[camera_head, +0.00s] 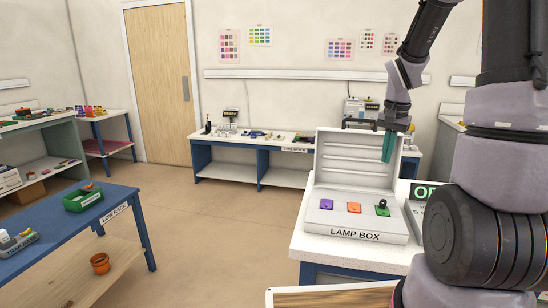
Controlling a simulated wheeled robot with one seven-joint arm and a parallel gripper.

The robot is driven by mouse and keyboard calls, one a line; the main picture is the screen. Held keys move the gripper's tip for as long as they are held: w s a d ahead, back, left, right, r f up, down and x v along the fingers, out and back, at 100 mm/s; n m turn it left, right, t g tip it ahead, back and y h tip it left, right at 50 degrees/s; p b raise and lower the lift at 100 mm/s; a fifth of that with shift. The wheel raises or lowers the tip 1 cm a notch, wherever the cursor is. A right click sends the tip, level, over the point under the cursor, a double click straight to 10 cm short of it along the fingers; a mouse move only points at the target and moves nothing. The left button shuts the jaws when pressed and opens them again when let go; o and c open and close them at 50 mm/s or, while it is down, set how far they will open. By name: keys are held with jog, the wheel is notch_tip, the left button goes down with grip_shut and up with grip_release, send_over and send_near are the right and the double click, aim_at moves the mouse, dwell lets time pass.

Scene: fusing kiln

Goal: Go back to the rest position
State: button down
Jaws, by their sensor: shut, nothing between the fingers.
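My gripper (387,158) hangs from the arm at the right, its teal fingers pointing down and closed together, with nothing seen between them. It shows in front of the raised lid of the lamp box (358,237), above the box's base. On the base lie a purple piece (327,204), an orange piece (354,208) and a green piece (382,211) with a small dark object on it. The gripper looks apart from all of these. The rest position itself is not marked in view.
The lamp box stands on a white-topped table (302,244), partly hidden by my arm. A blue table (40,228) with a green bin (84,202) is at the left. A long bench (230,150) stands at the back wall. The middle floor (210,225) is clear.

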jog(key=s+a+r+n+t+y, duration=0.1)
jog(key=s+a+r+n+t, duration=0.1)
jog(key=s+a+r, duration=0.3)
jog(key=s+a+r+n+t+y, duration=0.1)
jog(key=s+a+r+t, duration=0.3)
jog(key=s+r, duration=0.9)
jog(key=shift+a+r+n, duration=0.35)
jog(key=shift+a+n, duration=0.25)
jog(key=shift+a, duration=0.35)
jog(key=w+d+f+g+h, duration=0.1)
jog(key=w+d+f+g, duration=0.1)
jog(key=w+d+f, duration=0.3)
jog(key=w+d+f+g, duration=0.15)
jog(key=w+f, duration=0.25)
jog(key=w, duration=0.4)
jog(key=shift+w+d+f+n+g+h, duration=0.15)
jog(key=shift+w+d+f+g, duration=0.75)
jog(key=shift+f, duration=2.75)
jog(key=shift+w+d+f+n+g+h, duration=0.3)
jog(key=shift+w+d+f, duration=1.05)
jog(key=shift+f, duration=2.25)
jog(key=shift+w+d+f+n+g+h, duration=0.1)
jog(key=shift+w+d+f+g, duration=0.8)
jog(key=shift+f, duration=2.75)
